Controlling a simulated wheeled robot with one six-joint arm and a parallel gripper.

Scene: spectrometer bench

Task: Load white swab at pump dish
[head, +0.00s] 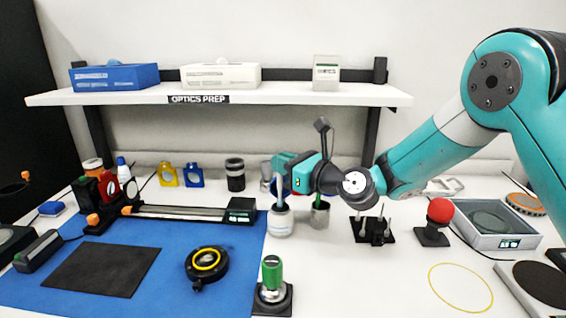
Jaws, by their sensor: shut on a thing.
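My gripper (280,184) is at the centre of the view, reaching in from the right. It is shut on a thin pale upright stick, which looks like the white swab (279,194). The swab's lower end is at the top of a small whitish jar that looks like the pump dish (281,224). I cannot tell whether the tip touches the dish or is just above it. The gripper's body hides part of the swab and what lies behind.
A metal cup (319,217) with a green stick (318,201) stands just right of the dish. The white bench inside the yellow ring (460,292) is clear.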

